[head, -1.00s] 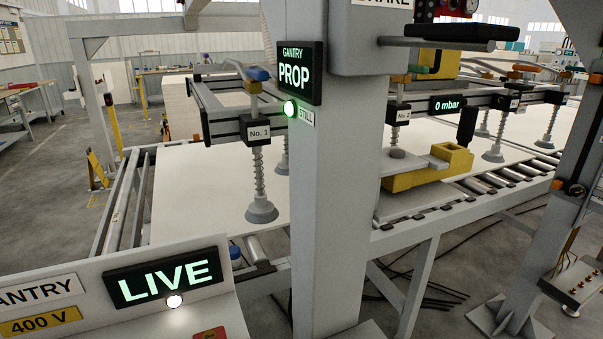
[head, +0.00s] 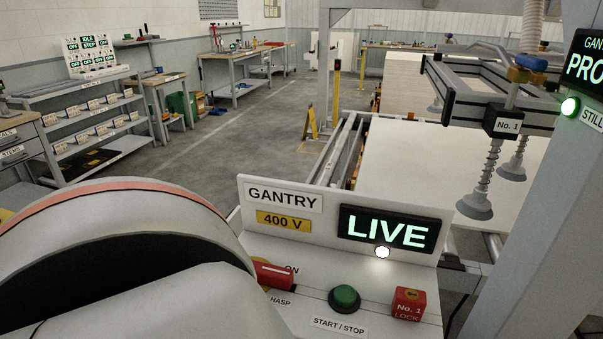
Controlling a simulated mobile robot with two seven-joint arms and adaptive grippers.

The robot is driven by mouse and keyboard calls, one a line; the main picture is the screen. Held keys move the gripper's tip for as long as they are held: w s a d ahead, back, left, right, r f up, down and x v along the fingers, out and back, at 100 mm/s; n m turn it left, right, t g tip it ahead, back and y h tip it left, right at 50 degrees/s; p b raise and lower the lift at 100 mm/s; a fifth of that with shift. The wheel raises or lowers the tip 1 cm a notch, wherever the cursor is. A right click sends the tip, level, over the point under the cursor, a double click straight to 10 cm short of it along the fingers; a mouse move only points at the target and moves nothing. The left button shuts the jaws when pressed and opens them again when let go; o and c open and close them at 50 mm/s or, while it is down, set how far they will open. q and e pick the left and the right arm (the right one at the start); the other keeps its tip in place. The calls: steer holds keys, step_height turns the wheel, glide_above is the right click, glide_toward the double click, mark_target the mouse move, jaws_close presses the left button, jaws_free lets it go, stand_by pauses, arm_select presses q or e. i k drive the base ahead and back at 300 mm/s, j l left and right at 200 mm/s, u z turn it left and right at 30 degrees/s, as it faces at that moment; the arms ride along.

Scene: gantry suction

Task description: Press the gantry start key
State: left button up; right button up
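The gantry panel (head: 262,232) stands in front of me at the lower middle, labelled GANTRY and 400 V. Its display (head: 390,231) reads LIVE, with a lit white lamp (head: 382,252) below. On its sloping face, a round green button (head: 344,298) sits above a START / STOP label (head: 338,325). Left of it is a red handle (head: 274,275) near ON and HASP labels. Right of it is a red lock (head: 408,303) marked No. 1. A large white part of my arm fills the lower left and hides the panel's left edge. Neither gripper is in view.
A grey post (head: 535,210) rises on the right with a display (head: 590,68), partly cut off, and a lit green lamp (head: 570,107) by a STILL label. Suction cup No. 1 (head: 475,204) hangs near the white sheet (head: 430,165). Shelves (head: 90,118) stand far left; floor between is open.

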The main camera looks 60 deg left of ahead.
mark_target(345, 296)
steer(key=k+j+u, duration=0.2)
steer(key=u, duration=1.15)
steer(key=k, duration=0.95)
steer(key=i, duration=0.95)
